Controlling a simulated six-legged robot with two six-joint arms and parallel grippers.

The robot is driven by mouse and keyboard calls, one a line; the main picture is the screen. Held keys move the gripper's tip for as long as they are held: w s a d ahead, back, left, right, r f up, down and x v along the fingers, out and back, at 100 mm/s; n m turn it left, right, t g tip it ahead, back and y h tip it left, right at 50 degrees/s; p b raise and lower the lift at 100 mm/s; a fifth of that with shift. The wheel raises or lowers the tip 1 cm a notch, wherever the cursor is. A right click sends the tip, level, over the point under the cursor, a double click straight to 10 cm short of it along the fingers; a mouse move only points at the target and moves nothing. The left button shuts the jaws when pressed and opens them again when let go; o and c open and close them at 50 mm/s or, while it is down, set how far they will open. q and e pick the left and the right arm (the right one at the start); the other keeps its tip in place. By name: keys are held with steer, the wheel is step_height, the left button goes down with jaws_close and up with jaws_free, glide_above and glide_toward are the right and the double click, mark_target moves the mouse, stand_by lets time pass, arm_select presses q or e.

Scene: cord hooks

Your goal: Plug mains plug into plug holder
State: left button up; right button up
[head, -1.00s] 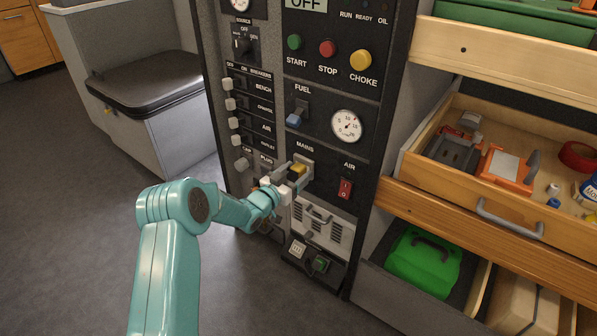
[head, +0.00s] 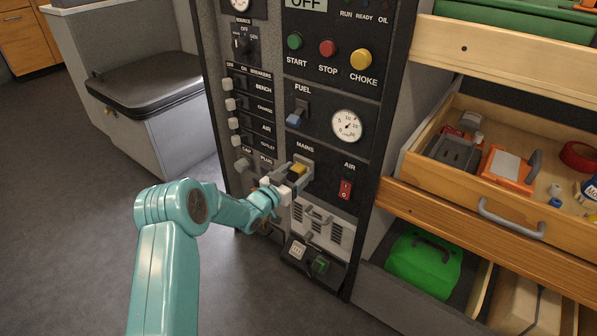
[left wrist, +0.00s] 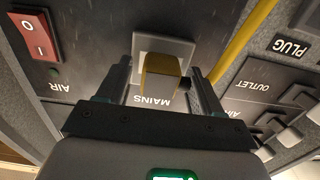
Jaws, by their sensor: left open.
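The mains plug (head: 298,169) is yellow and sits in the grey MAINS socket (head: 307,160) on the dark panel. It also shows in the left wrist view (left wrist: 160,75), with the socket plate (left wrist: 180,46) behind it. My left gripper (head: 287,180) is at the plug. In the left wrist view its open fingers (left wrist: 162,82) stand on either side of the plug, with a gap visible at each side. A yellow cord (left wrist: 243,42) runs beside the socket there. The PLUG label (left wrist: 290,47) shows, but I cannot make out the plug holder. My right gripper is out of view.
The AIR rocker switch (head: 345,189) is right of the socket, and breaker switches (head: 234,123) are to the left. A vented white unit (head: 322,228) is below. An open wooden drawer (head: 480,210) juts out at right. The floor (head: 70,220) at left is clear.

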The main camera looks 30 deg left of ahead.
mark_target(294, 175)
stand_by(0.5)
arm_select(q)
jaws_close()
steer(key=shift+s+a, duration=0.15)
steer(key=shift+s, duration=1.35)
steer(key=shift+s+a, duration=0.1)
steer(key=shift+s, duration=1.4)
